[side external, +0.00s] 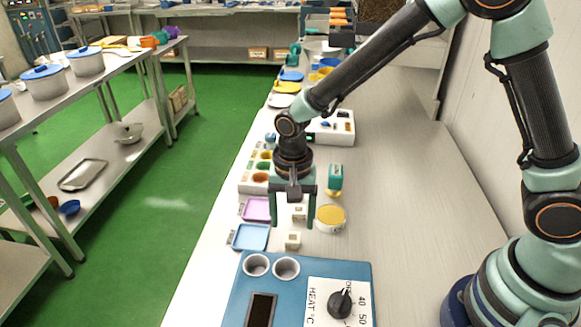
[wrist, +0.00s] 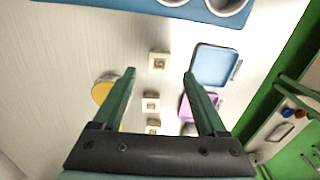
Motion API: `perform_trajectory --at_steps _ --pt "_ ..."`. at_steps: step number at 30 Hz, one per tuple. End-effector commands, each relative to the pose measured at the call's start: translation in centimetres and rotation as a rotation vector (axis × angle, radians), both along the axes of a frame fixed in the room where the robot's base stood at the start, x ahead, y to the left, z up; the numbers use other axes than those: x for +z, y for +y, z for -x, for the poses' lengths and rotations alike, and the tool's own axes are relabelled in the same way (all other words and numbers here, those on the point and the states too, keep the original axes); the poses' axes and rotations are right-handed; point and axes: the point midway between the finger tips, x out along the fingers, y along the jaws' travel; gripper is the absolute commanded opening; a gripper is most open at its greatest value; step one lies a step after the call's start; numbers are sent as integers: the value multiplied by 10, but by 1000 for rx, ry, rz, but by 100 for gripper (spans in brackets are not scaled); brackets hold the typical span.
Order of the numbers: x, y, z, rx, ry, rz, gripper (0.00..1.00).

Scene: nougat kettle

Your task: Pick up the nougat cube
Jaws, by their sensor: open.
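Three small cream nougat cubes stand in a row on the pale worktop. In the side view the nearest cube (side external: 292,240) is just in front of my gripper (side external: 294,226), and another cube (side external: 299,213) shows between its fingers. In the wrist view the cubes appear at the top (wrist: 158,61), in the middle (wrist: 151,102) and lower down (wrist: 153,127), the last partly hidden by my gripper's crossbar. My gripper (wrist: 160,73) points down with its green fingers apart and empty. The top cube lies roughly midway between the fingertips in that view. I cannot tell the exact height of the fingertips.
A blue tray (side external: 251,237) and a pink tray (side external: 257,209) lie left of the cubes. A yellow-topped round dish (side external: 331,216) is close on the right. A blue heater unit (side external: 362,270) with a dial and two cups is in front. The worktop farther right is clear.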

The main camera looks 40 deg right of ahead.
Motion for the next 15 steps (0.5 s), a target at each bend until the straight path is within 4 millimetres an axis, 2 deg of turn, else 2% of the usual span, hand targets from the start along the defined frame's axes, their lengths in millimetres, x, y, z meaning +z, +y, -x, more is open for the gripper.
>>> perform_trajectory --at_steps 8,15 --pt "-39 0 2 0 4 2 75" --pt "-47 0 2 0 0 0 75"
